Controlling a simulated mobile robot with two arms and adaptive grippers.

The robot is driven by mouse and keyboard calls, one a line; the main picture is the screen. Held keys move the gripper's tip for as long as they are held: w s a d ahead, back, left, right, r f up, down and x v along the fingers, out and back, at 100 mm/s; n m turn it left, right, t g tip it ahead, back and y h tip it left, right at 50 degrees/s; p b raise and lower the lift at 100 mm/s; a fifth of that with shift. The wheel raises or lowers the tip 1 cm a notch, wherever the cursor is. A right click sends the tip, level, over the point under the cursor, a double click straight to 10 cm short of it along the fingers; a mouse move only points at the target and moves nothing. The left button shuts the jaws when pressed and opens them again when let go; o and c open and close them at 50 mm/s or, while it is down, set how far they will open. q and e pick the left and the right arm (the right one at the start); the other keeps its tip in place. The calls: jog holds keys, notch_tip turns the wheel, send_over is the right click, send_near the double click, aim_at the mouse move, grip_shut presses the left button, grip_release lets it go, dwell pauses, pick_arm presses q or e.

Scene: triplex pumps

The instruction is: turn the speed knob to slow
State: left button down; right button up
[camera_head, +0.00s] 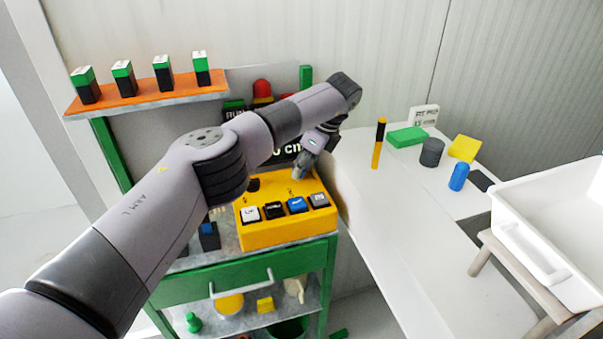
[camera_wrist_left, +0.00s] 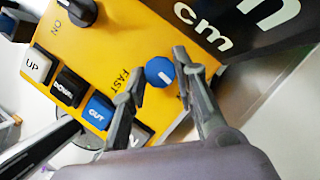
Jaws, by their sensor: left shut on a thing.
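The yellow control box (camera_head: 290,227) stands on the green-framed cart. The blue round speed knob (camera_wrist_left: 159,71) sits on its yellow face beside the printed word FAST, with a short pale mark on its cap. The word SLOW is not readable. My left gripper (camera_wrist_left: 157,78) has one finger on each side of the knob and is shut on it. In the head view my left gripper (camera_head: 300,172) reaches down to the box's back right and hides the knob. A black knob (camera_wrist_left: 76,10) marked ON is at the box's other end. My right gripper is in neither view.
UP, DOWN, CUT and another key (camera_head: 319,200) line the box's front. A dark display (camera_wrist_left: 255,25) reading cm stands behind. An orange shelf (camera_head: 150,100) with several green-black blocks is at upper left. A white table (camera_head: 370,200) with small objects and a white bin (camera_head: 545,215) are right.

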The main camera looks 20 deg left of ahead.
pick_arm(q)
jog(key=shift+n+b, duration=0.35)
jog(key=shift+n, duration=0.15)
jog(key=shift+w, duration=0.1)
dwell(0.3)
jog(key=c, duration=1.3)
grip_release()
